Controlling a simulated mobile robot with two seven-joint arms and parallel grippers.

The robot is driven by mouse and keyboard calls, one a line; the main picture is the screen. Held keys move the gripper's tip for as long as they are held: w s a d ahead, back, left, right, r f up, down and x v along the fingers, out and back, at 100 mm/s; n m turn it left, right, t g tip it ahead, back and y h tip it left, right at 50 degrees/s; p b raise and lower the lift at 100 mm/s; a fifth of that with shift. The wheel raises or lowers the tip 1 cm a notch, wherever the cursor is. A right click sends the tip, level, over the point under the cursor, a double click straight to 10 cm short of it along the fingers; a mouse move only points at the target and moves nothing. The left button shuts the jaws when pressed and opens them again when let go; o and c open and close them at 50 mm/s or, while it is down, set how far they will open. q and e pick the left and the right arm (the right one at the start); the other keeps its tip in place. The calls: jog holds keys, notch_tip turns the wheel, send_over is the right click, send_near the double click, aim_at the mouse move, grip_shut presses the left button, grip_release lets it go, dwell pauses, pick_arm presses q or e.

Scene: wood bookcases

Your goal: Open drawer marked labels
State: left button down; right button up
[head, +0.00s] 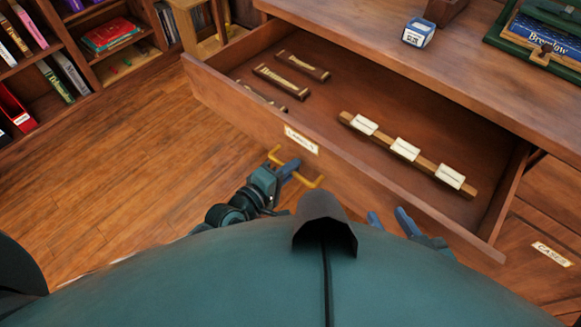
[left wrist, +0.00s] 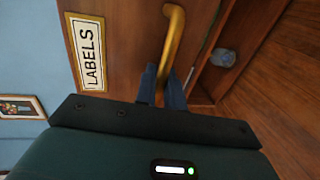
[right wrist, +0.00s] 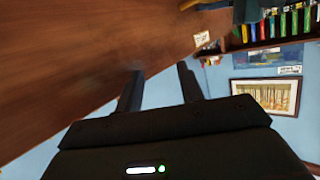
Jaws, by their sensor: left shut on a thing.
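The drawer (head: 430,190) marked LABELS is pulled far out of the wooden desk. Its label plate (head: 301,140) is on the drawer front; it reads LABELS in the left wrist view (left wrist: 88,52). A brass handle (head: 316,183) sits below the plate, and it also shows in the left wrist view (left wrist: 174,40). My left gripper (head: 290,169) is shut on this handle, with its blue fingers on either side of the bar. My right gripper (head: 390,221) is apart from the handle, near the drawer front's right part, its two fingers spread with nothing between them.
Inside the drawer lie several dark label holders (head: 281,82) and a wooden strip with white tags (head: 405,149). A small blue box (head: 418,32) stands on the desktop (head: 350,30). A drawer marked CASES (head: 551,254) is at lower right. Open floor (head: 110,150) lies left.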

pick_arm(q)
jog(key=c, duration=1.9)
grip_release()
jog(key=p+v, duration=0.1)
jog(key=v, duration=1.2)
jog(key=shift+a, duration=0.15)
pick_arm(e)
jog(key=shift+w+a+f, duration=0.15)
jog(key=shift+a+f, duration=0.05)
jog(key=shift+a, duration=0.05)
